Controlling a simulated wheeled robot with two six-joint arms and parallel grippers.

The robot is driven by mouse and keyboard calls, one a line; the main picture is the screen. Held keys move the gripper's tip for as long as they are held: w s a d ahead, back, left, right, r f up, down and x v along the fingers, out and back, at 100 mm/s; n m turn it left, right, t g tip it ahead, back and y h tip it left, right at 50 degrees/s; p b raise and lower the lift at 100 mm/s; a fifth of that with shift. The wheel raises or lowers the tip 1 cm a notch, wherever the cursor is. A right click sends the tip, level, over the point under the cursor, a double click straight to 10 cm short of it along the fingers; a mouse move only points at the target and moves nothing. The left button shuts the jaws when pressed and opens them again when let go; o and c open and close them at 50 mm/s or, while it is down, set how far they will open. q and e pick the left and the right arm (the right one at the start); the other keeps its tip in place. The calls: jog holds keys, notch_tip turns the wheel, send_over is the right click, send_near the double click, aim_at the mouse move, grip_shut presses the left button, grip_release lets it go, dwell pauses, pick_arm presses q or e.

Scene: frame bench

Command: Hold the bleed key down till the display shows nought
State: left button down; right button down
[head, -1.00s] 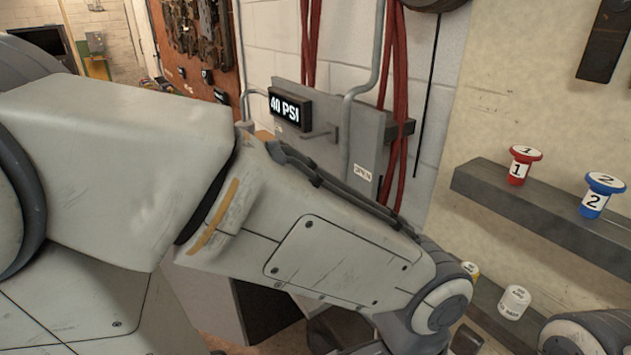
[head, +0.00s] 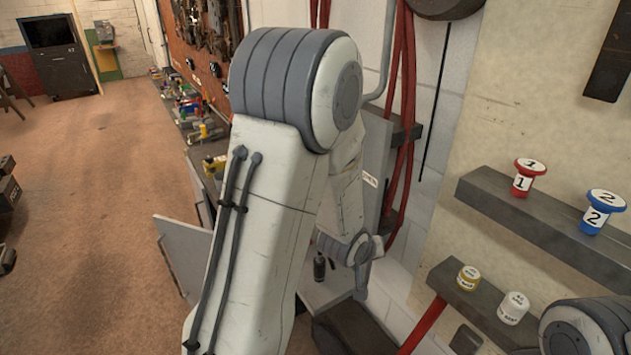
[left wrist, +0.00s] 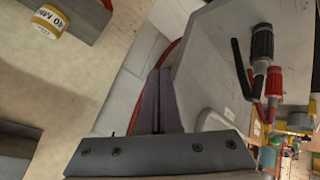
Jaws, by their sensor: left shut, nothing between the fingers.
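The display is hidden behind my left arm in the head view. The grey wall panel (head: 375,150) is mostly covered by that arm, with only its right part and a small label (head: 370,180) showing. I cannot make out the bleed key in either view. My left gripper (left wrist: 156,100) shows in the left wrist view with its two fingers together and nothing between them. It points towards a pale wall and a grey surface (left wrist: 210,75); I cannot tell whether it touches anything. In the head view its fingers are hidden. My right gripper is out of view.
Red hoses (head: 403,110) hang beside the panel. On the right, a shelf (head: 540,222) holds a red piece marked 1 (head: 526,178) and a blue piece marked 2 (head: 602,212). A lower shelf holds a yellow jar (head: 468,278) and a white jar (head: 513,308). Open floor (head: 110,180) lies left.

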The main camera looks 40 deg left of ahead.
pick_arm(q)
jog(key=w+a+n+t+y+p, duration=0.15)
jog(key=a+n+t, duration=0.4)
jog(key=a, duration=0.75)
jog(key=s+a+r+n+t+y, duration=0.2)
jog(key=s+a+n+y, duration=0.4)
jog(key=a+n, duration=0.4)
jog(key=shift+a+r+n+p, duration=0.35)
jog(key=shift+r+p, duration=0.05)
jog(key=shift+t, duration=0.25)
jog(key=d+b+x, duration=0.1)
jog(key=b+x, duration=0.1)
jog(key=x, duration=0.4)
jog(key=w+d+b+x, duration=0.1)
jog(key=b+x, duration=0.2)
jog(key=x, duration=0.3)
jog(key=shift+w+d+b, duration=0.25)
jog(key=shift+w+b, duration=0.1)
jog(key=shift+w, duration=0.15)
